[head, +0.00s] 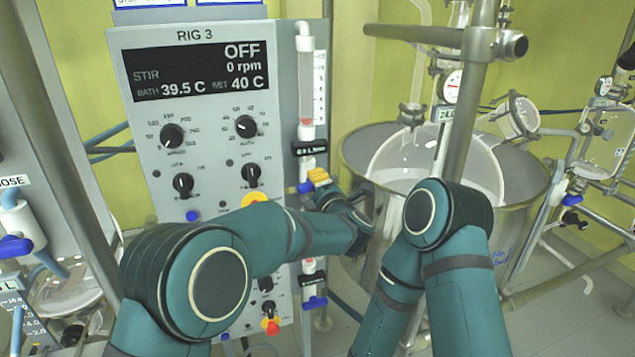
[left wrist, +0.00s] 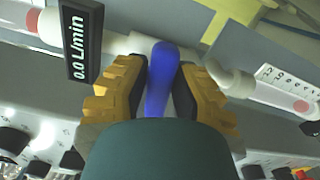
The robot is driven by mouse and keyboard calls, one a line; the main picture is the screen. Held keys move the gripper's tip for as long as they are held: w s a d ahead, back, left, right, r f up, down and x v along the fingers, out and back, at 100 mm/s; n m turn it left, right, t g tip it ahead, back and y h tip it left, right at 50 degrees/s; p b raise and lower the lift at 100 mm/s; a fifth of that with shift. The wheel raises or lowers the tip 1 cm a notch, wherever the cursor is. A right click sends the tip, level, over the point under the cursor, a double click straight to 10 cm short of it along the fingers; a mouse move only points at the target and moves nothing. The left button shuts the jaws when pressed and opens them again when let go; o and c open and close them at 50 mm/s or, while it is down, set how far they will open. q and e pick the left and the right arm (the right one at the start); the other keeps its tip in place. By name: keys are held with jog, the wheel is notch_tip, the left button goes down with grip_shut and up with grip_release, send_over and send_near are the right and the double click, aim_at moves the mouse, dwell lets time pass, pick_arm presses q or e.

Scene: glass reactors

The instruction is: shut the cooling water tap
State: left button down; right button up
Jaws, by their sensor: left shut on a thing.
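The tap's blue lever (left wrist: 162,75) stands between the two yellow-and-black fingers of my left gripper (left wrist: 162,95) in the left wrist view, with the fingers shut on it. In the head view the blue tap (head: 305,187) sits on the flow-meter column, and my left gripper (head: 319,178) reaches it from below right, partly hidden by my arm. The flow display (left wrist: 80,40) beside the tap reads 0.0 L/min; it also shows in the head view (head: 310,148). My right arm shows at the lower right of the head view, but its gripper does not.
The RIG 3 panel (head: 190,120) with knobs stands just left of the tap; it reads stir OFF, bath 39.5 C. A second blue tap (head: 315,303) is lower on the column. A metal bath (head: 520,185) with a glass vessel and a steel post (head: 465,100) stand to the right.

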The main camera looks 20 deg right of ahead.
pick_arm(q)
jog(key=shift+w+a+r+m, duration=0.1)
jog(key=shift+r+m, duration=0.05)
jog(key=shift+m, duration=0.85)
jog(key=shift+p, duration=0.3)
jog(key=c, duration=0.9)
grip_release()
jog(key=shift+o, duration=0.4)
jog(key=shift+w, duration=0.1)
